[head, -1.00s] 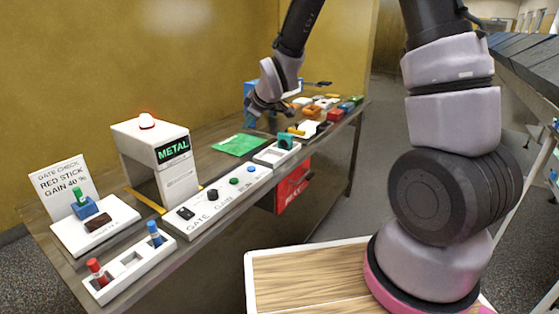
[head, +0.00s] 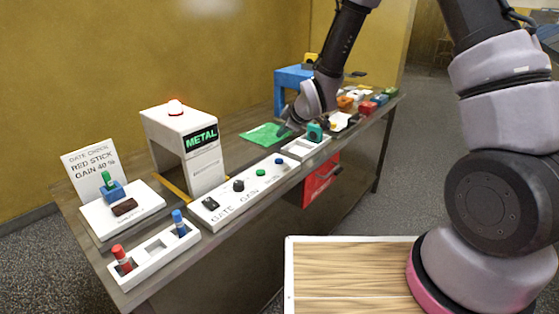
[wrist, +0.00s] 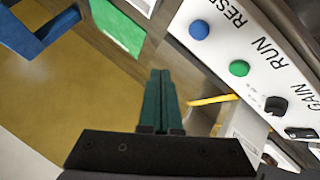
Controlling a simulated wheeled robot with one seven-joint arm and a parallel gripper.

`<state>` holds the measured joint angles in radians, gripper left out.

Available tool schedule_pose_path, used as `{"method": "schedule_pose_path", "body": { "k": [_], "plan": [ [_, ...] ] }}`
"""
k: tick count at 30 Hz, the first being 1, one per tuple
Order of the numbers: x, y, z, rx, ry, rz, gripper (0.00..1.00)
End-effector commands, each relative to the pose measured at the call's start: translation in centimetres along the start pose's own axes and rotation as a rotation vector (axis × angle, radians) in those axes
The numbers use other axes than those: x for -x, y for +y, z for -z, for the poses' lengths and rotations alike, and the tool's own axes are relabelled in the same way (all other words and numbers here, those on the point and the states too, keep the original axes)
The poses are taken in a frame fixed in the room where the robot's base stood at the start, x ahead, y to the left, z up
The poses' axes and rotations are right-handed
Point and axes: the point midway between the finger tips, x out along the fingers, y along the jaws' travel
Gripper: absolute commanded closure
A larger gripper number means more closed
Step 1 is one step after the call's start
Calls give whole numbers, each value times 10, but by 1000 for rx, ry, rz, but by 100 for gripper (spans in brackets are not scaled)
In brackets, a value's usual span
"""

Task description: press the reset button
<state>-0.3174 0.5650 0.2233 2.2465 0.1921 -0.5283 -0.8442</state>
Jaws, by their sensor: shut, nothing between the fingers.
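The reset button is the blue round button (head: 280,161) at the far end of the white control panel (head: 228,200). In the wrist view the blue button (wrist: 199,30) sits beside the letters "RESE", the rest of the word cut off. The green button (wrist: 239,68) beside it is marked RUN. My gripper (head: 285,132) is above the table, behind the panel, near the green mat. In the wrist view my gripper (wrist: 160,75) has its dark green fingers together with nothing between them, apart from the buttons.
A white tray (head: 309,148) with a teal item stands past the panel. A green mat (head: 262,137) lies behind it. A blue stand (head: 290,76) and several coloured blocks are farther back.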

Motion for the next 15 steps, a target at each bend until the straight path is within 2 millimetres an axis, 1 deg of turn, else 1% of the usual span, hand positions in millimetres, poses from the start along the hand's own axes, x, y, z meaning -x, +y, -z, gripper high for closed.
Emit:
{"method": "schedule_pose_path", "body": {
  "k": [3, 9, 15],
  "plan": [
    [-13, -10, -11, -2, -3, 3, 100],
    [-32, -24, -24, -1, -2, 2, 100],
    [-44, -32, -32, 0, -1, 1, 100]
  ]
}}
